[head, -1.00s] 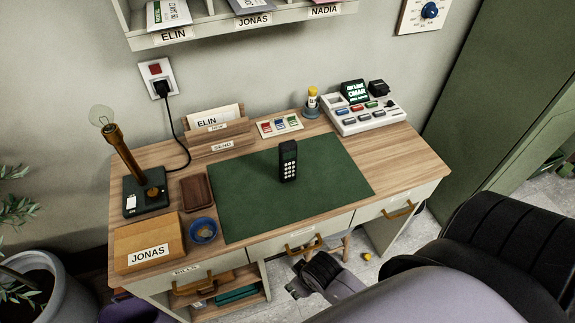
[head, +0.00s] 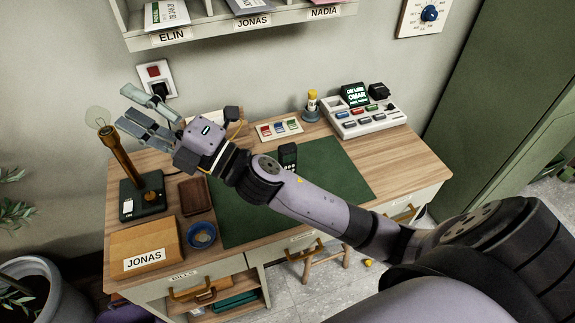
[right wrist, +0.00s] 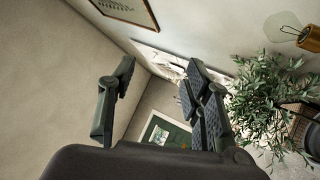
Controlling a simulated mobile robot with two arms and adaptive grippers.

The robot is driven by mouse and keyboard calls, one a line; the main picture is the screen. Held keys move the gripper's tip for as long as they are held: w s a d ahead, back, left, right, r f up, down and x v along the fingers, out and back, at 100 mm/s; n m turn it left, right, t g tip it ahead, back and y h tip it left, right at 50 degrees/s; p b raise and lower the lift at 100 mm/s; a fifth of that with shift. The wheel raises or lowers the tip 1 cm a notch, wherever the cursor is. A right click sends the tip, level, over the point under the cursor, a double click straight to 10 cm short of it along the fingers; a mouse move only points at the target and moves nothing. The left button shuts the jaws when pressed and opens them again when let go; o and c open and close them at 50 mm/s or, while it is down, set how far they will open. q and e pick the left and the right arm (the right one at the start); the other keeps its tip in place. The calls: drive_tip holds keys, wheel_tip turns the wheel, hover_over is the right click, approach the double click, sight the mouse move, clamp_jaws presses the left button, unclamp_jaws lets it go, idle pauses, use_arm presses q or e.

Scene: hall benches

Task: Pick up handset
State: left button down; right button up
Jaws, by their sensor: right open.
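The handset (head: 288,155) is a black upright block with pale keys, standing on the green desk mat (head: 335,170). My right forearm crosses in front of it and hides its lower part. My right gripper (head: 122,106) is open and empty, well to the left of the handset, above the desk's back left near the lamp bulb. In the right wrist view the open fingers (right wrist: 159,75) point toward the walls and a plant, with no handset between them. My left gripper is not in view.
A lamp with a bare bulb (head: 98,116) stands near the right gripper. A brown wallet (head: 194,195), blue bowl (head: 201,234) and JONAS box (head: 146,244) lie on the left. A switch console (head: 364,122) stands at the back right. The mat's right part is clear.

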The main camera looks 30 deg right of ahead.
drive_tip(key=s+a+r+n+g+y, duration=0.1)
drive_tip(key=s+a+n+g+y, duration=0.45)
drive_tip(key=n+g, duration=0.7)
drive_tip(key=n+g+h, duration=0.6)
drive_tip(key=n+h, duration=0.7)
drive_tip(key=h, duration=0.9)
approach(287, 146)
drive_tip(key=f, duration=0.4)
drive_tip(key=d+f, duration=0.1)
drive_tip(key=shift+s+f, duration=0.4)
drive_tip(key=f+p, duration=0.1)
drive_tip(key=f, duration=0.1)
drive_tip(key=f+p, duration=0.1)
drive_tip(key=f, duration=0.2)
drive_tip(key=shift+w+d+f+p, duration=0.15)
drive_tip(key=shift+d+f+p, duration=0.1)
drive_tip(key=shift+p, duration=0.05)
drive_tip(key=shift+f, duration=0.3)
drive_tip(key=shift+c, duration=0.2)
